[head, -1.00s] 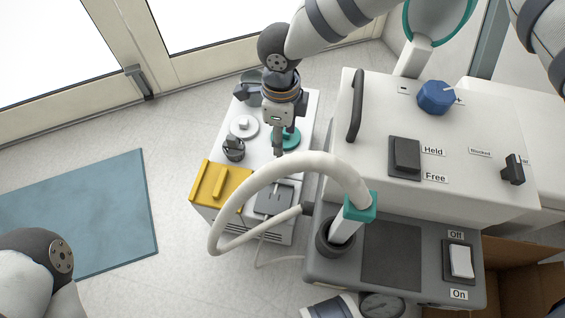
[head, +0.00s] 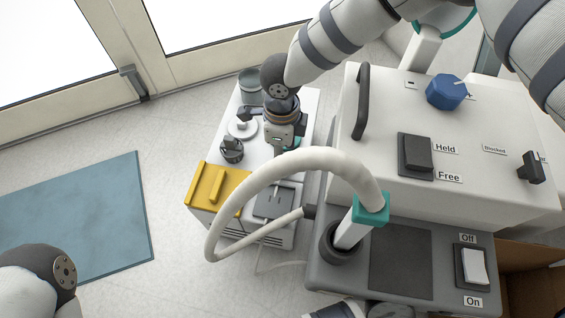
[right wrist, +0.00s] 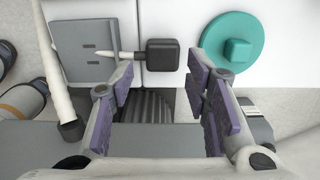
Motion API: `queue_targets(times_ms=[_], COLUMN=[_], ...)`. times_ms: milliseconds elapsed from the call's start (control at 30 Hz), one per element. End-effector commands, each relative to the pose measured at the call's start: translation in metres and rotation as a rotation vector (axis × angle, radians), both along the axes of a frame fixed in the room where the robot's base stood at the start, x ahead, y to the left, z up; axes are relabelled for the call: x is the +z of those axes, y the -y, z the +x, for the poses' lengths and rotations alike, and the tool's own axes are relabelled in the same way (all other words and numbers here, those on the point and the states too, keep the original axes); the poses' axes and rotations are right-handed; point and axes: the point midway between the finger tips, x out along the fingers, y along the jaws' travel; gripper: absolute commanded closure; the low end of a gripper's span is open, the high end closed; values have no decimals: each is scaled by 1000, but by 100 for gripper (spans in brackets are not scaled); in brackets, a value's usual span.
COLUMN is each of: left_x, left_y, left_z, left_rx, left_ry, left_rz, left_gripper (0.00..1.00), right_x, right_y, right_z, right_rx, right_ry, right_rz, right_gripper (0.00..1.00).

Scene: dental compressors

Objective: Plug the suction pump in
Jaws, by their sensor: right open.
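My right gripper (right wrist: 162,88) is open, its purple-padded fingers spread. In the right wrist view a black block (right wrist: 162,56) with a pale pointed rod shows between and beyond the fingertips; contact cannot be told. It may be a plug. Left of it is a flat grey plate (right wrist: 75,42), also on the small white cabinet in the head view (head: 268,203). In the head view my right gripper (head: 278,152) hangs over this cabinet (head: 262,165). The large white and grey machine (head: 440,195) with a thick pale hose (head: 255,180) stands to the right. My left gripper is out of view.
A teal disc (right wrist: 233,42), a white disc (head: 243,128), a dark knob (head: 231,150) and a yellow block (head: 214,187) are on the cabinet. The hose arches close in front of my right gripper. A blue mat (head: 85,215) lies on open floor at the left.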

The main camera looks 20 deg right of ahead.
Motion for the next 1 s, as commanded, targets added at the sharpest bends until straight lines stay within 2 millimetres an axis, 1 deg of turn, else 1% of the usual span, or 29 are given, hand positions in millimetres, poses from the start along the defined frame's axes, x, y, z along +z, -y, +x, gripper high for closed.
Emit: queue_targets(times_ms=[67,300,333,667,700,733,833,1000], left_x=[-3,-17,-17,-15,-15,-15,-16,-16], left_y=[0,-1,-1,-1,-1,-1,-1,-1], left_z=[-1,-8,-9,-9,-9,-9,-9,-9], left_rx=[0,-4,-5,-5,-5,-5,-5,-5], left_ry=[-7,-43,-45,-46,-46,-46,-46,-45], left_rz=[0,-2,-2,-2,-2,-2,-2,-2], left_gripper=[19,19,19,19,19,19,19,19], right_x=[-8,-49,-52,-51,-51,-51,-51,-51], right_y=[0,2,2,3,3,3,3,3], right_z=[0,1,1,2,2,2,2,2], right_rx=[1,2,1,0,0,0,0,0], right_ry=[-1,-6,-4,0,0,0,0,0], right_rz=[0,-1,-1,0,0,0,0,0], right_gripper=[57,57,57,57,61,68,91,92])
